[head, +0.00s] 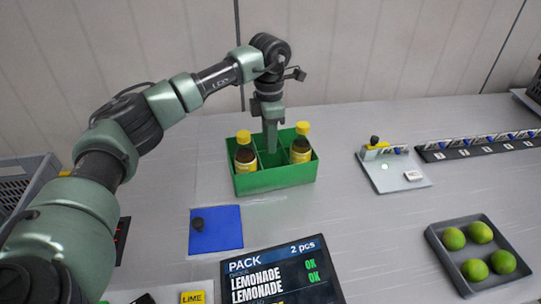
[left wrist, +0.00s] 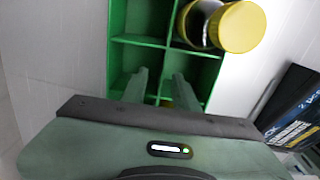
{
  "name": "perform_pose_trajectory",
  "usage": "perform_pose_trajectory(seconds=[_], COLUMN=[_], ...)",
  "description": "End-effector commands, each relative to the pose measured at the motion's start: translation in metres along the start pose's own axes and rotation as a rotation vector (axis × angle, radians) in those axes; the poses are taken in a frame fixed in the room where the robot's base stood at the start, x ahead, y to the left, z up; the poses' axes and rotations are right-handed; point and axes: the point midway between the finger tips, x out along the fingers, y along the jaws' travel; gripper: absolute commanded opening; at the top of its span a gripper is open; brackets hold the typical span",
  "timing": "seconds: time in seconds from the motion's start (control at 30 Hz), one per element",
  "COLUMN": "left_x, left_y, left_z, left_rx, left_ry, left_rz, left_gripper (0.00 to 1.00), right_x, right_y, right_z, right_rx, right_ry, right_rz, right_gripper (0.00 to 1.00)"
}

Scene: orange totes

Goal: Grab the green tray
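The green tray (head: 275,180) stands on the table in the middle of the head view. It is divided into compartments and holds two bottles with yellow caps, a left bottle (head: 245,156) and a right bottle (head: 300,147). My left gripper (head: 271,145) points down into the tray between the bottles. In the left wrist view the two fingers (left wrist: 160,88) are apart, one on each side of a divider of the tray (left wrist: 140,41). A gap shows between them. The fingertips' lower ends are partly hidden. My right gripper is not in view.
A blue mat (head: 217,232) with a small dark object and a PACK screen (head: 285,275) lie in front of the tray. To the right are a light board (head: 405,182), a dark strip (head: 475,150) and a grey tray of limes (head: 445,262). A grey crate (head: 25,185) stands at left.

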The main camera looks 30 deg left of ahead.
Motion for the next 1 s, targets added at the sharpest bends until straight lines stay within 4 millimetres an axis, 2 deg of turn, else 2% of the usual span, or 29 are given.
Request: perform_pose_trajectory(seconds=[0.27, 0.5, 0.77, 0.9, 1.0], left_x=[0.033, 0.065, 0.069, 0.068, 0.068], left_y=[0.0, 0.001, 0.001, 0.001, 0.001], left_z=[0.001, 0.002, 0.003, 0.003, 0.003], left_rx=[0.001, 0.0, 0.0, 0.0, 0.0], left_ry=[0.003, 0.002, 0.0, 0.0, 0.0], left_rz=[-0.003, -0.002, 0.0, 0.0, 0.0], left_gripper=[0.29, 0.29, 0.29, 0.0, 0.0], right_x=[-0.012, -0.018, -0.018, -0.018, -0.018], right_y=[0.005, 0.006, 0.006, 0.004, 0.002], right_z=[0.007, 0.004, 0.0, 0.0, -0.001], right_rx=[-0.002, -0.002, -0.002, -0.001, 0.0], right_ry=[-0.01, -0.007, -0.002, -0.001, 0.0], right_rz=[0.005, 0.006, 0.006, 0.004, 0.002], right_gripper=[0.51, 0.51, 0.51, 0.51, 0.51])
